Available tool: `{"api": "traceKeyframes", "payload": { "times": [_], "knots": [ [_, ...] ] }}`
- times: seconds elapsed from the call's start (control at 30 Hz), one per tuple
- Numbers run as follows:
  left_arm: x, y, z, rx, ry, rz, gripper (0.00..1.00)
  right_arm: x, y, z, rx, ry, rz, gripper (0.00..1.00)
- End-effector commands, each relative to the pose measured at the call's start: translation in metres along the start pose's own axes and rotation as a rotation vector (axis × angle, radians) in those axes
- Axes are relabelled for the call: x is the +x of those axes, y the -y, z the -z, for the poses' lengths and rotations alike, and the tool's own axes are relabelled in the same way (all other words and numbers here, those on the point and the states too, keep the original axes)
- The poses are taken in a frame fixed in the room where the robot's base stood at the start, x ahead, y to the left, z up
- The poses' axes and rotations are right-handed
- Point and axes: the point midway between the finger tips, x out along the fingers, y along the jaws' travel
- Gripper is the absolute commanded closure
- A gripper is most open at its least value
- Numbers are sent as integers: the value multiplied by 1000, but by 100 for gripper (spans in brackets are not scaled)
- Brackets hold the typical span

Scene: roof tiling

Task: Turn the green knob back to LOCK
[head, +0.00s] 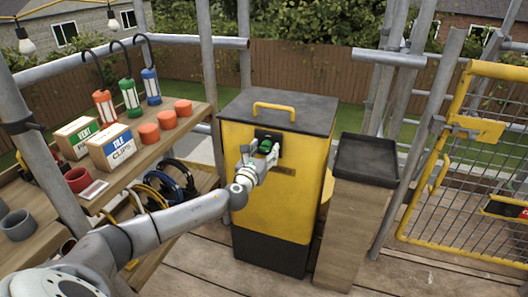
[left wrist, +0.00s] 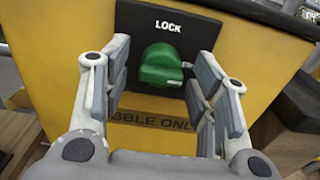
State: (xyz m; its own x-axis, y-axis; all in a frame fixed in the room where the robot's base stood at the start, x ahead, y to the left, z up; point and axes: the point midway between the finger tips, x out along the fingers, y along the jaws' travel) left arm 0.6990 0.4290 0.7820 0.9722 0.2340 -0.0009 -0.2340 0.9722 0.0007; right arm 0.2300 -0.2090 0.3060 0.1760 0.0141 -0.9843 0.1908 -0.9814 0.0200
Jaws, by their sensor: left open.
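The green knob (left wrist: 161,65) sits on a black plate (left wrist: 187,22) with the white word LOCK above it, on the front of the yellow bin. In the head view the green knob (head: 265,146) shows just above my left gripper (head: 264,150). In the left wrist view my left gripper (left wrist: 160,82) is open, with one finger on each side of the knob. Gaps show between the fingers and the knob. The knob's pointing direction is hard to tell. My right gripper is not in view.
The yellow bin (head: 270,209) has a dark lid with a yellow handle (head: 274,106). A wooden post with a black tray (head: 367,157) stands right of it. A shelf (head: 150,140) with boxes and tools is at left, and a yellow mesh gate (head: 470,160) at right.

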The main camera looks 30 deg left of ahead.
Motion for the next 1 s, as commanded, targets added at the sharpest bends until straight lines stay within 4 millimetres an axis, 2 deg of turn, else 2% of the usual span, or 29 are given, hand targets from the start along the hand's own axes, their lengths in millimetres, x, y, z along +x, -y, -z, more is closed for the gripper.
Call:
{"api": "traceKeyframes", "payload": {
  "times": [0.03,0.4,0.73,1.0],
  "knots": [
    [0,0,0,0,0,0,46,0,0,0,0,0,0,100],
    [0,0,0,-1,0,0,92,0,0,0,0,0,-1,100],
    [0,0,0,-56,1,-1,92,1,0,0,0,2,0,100],
    [0,1,1,-238,1,0,92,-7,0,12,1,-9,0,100]
  ]
}}
